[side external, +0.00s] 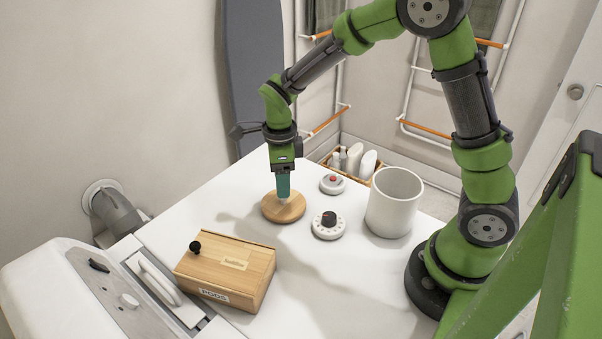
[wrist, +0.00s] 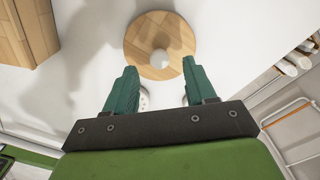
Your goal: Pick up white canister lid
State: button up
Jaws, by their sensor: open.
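A round wooden lid with a white knob (side external: 283,208) lies flat on the white top. It also shows in the wrist view (wrist: 145,38), with the knob toward its lower part. A white open canister (side external: 394,205) stands to the right, with no lid on it. My gripper (side external: 284,195) points down over the lid, its teal fingers close to the knob. In the wrist view my gripper (wrist: 159,65) is open, with the knob showing between and slightly beyond the fingertips. Whether the fingers touch the knob I cannot tell.
A wooden box (side external: 225,272) with a black knob sits at the front left. A white dial with a black knob (side external: 328,225) and a white disc with a red button (side external: 332,184) lie near the lid. A basket of bottles (side external: 355,163) stands behind. The front middle is clear.

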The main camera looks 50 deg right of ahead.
aim_at(283, 201)
notch_tip(283, 201, down, 4)
jog(key=shift+r, duration=0.2)
grip_shut()
